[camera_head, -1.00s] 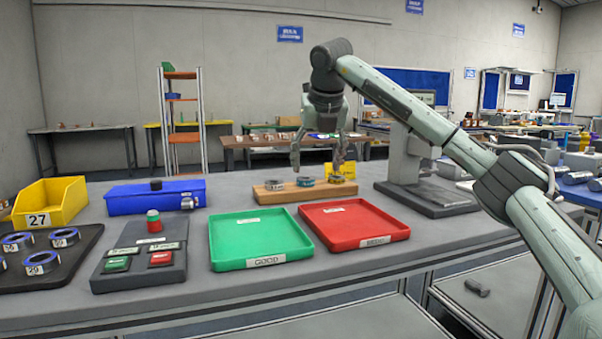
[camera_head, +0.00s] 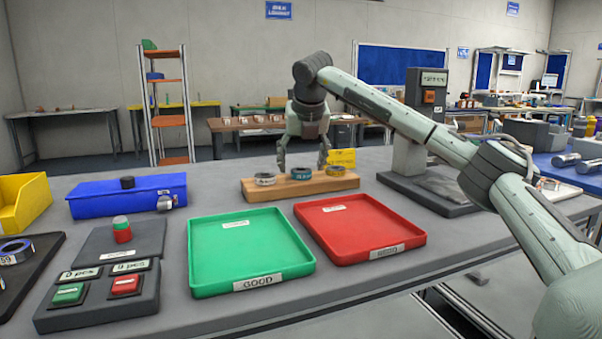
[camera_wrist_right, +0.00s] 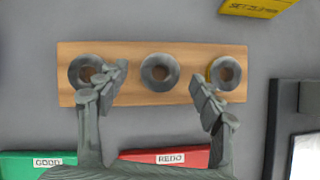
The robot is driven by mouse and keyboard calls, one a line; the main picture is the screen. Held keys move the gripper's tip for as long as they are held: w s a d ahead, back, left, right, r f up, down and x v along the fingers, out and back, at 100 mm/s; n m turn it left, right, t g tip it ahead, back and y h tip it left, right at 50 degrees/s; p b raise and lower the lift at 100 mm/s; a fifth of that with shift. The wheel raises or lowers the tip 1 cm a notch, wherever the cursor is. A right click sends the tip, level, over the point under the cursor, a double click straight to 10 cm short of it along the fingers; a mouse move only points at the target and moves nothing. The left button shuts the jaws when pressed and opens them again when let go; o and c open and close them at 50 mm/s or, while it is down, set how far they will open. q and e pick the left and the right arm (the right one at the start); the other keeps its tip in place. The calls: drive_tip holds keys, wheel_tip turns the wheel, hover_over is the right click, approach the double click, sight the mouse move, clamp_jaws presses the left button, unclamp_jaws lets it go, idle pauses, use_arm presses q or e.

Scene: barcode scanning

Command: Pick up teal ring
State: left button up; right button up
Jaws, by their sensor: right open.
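Three rings sit in a row on a wooden block (camera_head: 300,188). The teal ring (camera_head: 301,174) is the middle one; it also shows in the wrist view (camera_wrist_right: 146,76), where it looks grey. My right gripper (camera_head: 302,162) is open and empty, pointing down over the block. In the wrist view its fingers (camera_wrist_right: 159,80) stand on either side of the teal ring, apart from it. The left finger overlaps the left ring (camera_wrist_right: 78,70) in that view. The right ring (camera_wrist_right: 227,73) has a yellowish edge. My left gripper is not in view.
A green GOOD tray (camera_head: 202,285) and a red tray (camera_head: 417,238) lie in front of the block. A yellow sign (camera_head: 342,157) stands behind it. A grey stand (camera_head: 408,155) is to the right. A blue box (camera_head: 95,203) and a button panel (camera_head: 92,308) are left.

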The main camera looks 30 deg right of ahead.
drive_tip(key=shift+w+d+f, duration=0.2)
drive_tip(key=shift+w+f, duration=0.15)
drive_tip(key=shift+f, duration=0.2)
drive_tip(key=c, duration=1.4)
drive_tip(key=shift+c, duration=0.4)
drive_tip(key=shift+r, duration=0.15)
